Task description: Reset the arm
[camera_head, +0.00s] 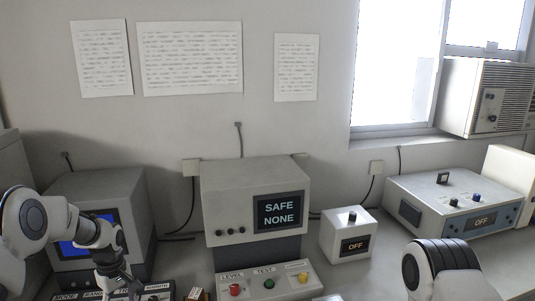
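My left arm comes in from the left edge, in front of a grey unit with a blue screen (72,246). My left gripper (122,284) is dark, points down and hangs over the labelled panel (158,289) at the bottom edge. Its fingers are small and dark there, so I cannot tell whether they are open or whether they touch anything. Of my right arm, only a white and black link (440,270) shows at the bottom right. My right gripper is out of view.
A central grey machine (227,205) reads "SAFE NONE" above a base with red (235,289), green (269,284) and yellow (303,278) buttons. A small white box (338,231) and a larger unit (428,206), both reading "OFF", stand right. Bare bench lies between them.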

